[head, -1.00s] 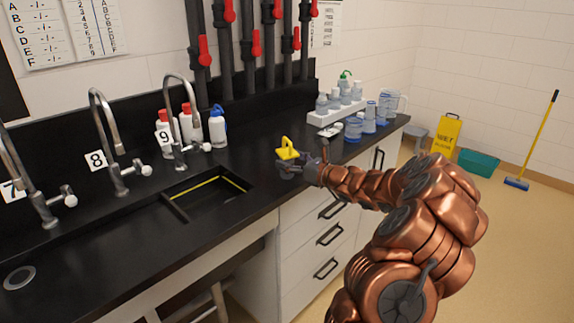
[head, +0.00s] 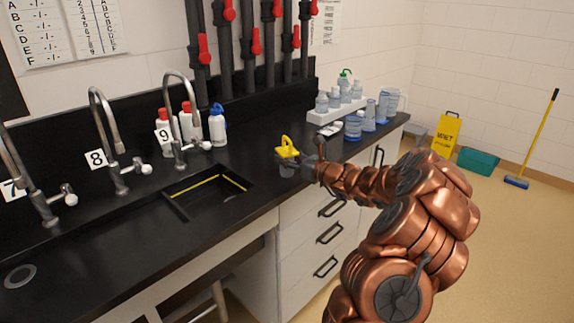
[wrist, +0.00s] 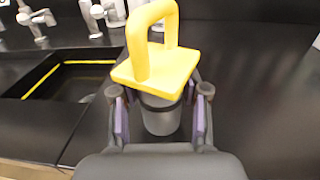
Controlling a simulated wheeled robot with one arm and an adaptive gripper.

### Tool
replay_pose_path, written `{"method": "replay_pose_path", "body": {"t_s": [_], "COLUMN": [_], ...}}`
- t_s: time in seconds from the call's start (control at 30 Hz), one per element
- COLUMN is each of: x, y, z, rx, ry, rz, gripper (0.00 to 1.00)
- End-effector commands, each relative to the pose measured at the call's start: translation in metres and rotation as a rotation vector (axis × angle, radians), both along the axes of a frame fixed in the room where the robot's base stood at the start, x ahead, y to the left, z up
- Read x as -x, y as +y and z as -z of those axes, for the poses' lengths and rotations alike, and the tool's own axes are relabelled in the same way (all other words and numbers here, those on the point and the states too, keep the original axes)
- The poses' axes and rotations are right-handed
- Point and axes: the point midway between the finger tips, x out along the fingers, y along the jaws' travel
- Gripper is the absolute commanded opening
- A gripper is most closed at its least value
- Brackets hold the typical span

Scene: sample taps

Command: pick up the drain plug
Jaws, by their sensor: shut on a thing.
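The drain plug (head: 287,148) has a yellow plate and a yellow loop handle on top. In the wrist view the drain plug (wrist: 157,70) stands upright, with a grey round body below the yellow plate. My gripper (head: 290,166) is at the counter to the right of the sink. In the wrist view my gripper (wrist: 160,118) is shut on the plug's grey body, one finger on each side. The plug's lower end is partly hidden, and I cannot tell whether it touches the counter.
The open sink (head: 205,193) with a yellow line inside its rim lies left of my gripper. Several bottles (head: 217,126) stand behind it by the taps. A white rack (head: 337,108) of bottles stands at the right end. The black counter (head: 245,155) is clear around the plug.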

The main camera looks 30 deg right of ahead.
Motion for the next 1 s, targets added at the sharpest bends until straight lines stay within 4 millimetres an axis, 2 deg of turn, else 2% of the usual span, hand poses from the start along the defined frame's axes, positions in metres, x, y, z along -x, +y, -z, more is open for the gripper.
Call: {"method": "replay_pose_path", "body": {"t_s": [0.03,0.1,0.47,0.8,1.0], "x": [0.000,0.000,0.000,0.000,0.025], "y": [0.000,0.000,0.000,0.000,0.003], "z": [0.000,0.000,-0.005,-0.039,-0.039], "rx": [0.000,0.000,0.002,0.004,-0.001], "ry": [0.000,0.000,-0.002,-0.003,-0.003], "rz": [0.000,0.000,-0.001,0.001,0.003], "gripper": [0.08,0.00,0.00,0.00,0.00]}}
